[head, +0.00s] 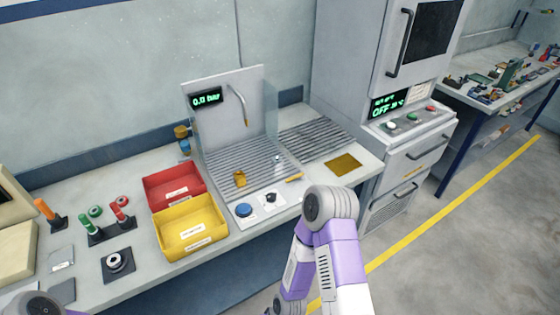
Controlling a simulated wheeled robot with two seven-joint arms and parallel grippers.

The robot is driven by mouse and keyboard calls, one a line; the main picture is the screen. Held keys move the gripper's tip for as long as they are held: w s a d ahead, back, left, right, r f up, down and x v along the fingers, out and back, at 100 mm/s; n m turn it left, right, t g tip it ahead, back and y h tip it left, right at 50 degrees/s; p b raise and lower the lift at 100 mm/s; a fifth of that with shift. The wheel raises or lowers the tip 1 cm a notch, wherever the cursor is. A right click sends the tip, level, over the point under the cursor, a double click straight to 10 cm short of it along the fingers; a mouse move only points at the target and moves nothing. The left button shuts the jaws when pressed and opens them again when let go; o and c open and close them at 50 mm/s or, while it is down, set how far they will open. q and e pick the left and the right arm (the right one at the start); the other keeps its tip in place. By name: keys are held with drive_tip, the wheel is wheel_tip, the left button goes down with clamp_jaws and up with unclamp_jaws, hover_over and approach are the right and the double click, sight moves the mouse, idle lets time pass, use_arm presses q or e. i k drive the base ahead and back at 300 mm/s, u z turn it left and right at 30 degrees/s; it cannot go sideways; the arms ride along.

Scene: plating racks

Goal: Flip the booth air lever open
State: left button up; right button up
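The booth (265,115) is a grey-backed bay with a slatted floor and a clear side panel on the work table. Its green display (205,99) shows a low reading in bar; the last digits are hard to read. A small orange handle (294,178) lies at the booth's front right edge and looks like the air lever, but it is too small to tell its position. A round blue button (244,210) and a black knob (270,198) sit on white plates in front. Neither gripper is in view; only parts of my arms show at the bottom.
A red bin (174,183) and a yellow bin (190,228) stand left of the booth. A small brass-coloured cup (239,178) sits on the slats. A slatted rack (315,138) and an oven cabinet (405,110) stand to the right. My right arm covers part of the table's front edge.

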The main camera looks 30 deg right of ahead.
sight(300, 176)
drive_tip(key=u, duration=0.55)
drive_tip(key=k, duration=1.3)
drive_tip(key=u, duration=0.3)
drive_tip(key=i, duration=0.2)
drive_tip(key=z, duration=0.95)
drive_tip(key=i, duration=1.3)
drive_tip(key=u, duration=0.1)
